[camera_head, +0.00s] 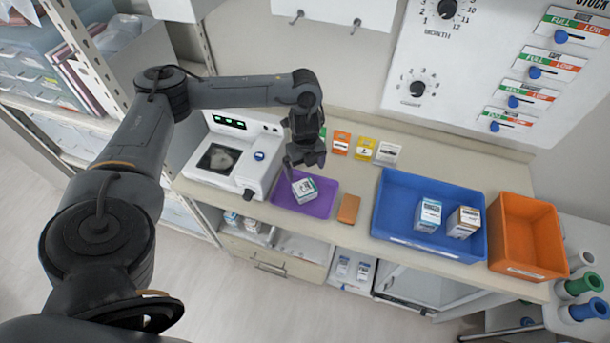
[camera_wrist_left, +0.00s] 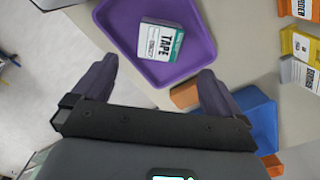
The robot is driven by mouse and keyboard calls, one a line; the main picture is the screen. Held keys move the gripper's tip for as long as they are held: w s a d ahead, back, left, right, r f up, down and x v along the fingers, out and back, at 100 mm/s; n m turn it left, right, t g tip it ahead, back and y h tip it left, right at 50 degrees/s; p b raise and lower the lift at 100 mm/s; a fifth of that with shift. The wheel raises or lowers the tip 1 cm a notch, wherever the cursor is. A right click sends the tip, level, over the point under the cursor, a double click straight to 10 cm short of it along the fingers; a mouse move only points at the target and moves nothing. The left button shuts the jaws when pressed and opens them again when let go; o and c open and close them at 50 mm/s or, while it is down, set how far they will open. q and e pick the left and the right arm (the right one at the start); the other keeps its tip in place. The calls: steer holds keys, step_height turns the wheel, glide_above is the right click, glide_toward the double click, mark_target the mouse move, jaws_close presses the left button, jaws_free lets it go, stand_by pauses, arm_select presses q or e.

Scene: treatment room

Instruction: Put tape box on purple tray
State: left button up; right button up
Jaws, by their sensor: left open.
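The tape box (camera_head: 304,189) is a small white and green box lying on the purple tray (camera_head: 322,206). In the left wrist view the tape box (camera_wrist_left: 160,40) shows its "TAPE" label and rests inside the rim of the purple tray (camera_wrist_left: 201,60). My left gripper (camera_head: 305,163) is just above and behind the tape box in the head view. In the left wrist view its two fingers (camera_wrist_left: 152,88) are spread wide, with nothing between them, and the tape box is beyond them, apart from them. My right gripper is not in view.
A white machine (camera_head: 236,155) stands left of the tray. An orange-brown block (camera_head: 348,209) lies right of it. A blue bin (camera_head: 395,185) with two boxes and an orange bin (camera_head: 527,236) stand further right. Small label cards, such as a yellow one (camera_head: 364,148), stand behind.

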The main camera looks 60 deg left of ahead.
arm_select(q)
steer(key=w+d+f+m+t+h, duration=0.1)
steer(key=w+d+f+m+t, duration=0.15)
steer(key=d, duration=0.95)
steer(key=w+d+f+m+t+h, duration=0.1)
steer(key=w+d+f+h, duration=0.15)
steer(key=d, duration=0.95)
steer(key=s+d+r+n+t+h, duration=0.15)
steer(key=d+n+t, duration=0.25)
steer(key=d, duration=1.1)
steer(key=s+a+n+g+y, duration=0.4)
steer(key=s+a+n, duration=0.8)
steer(key=s+n, duration=0.4)
steer(key=shift+s+a+f+y, duration=0.15)
steer(key=shift+s+a+y, duration=0.15)
steer(key=shift+s+y, duration=0.15)
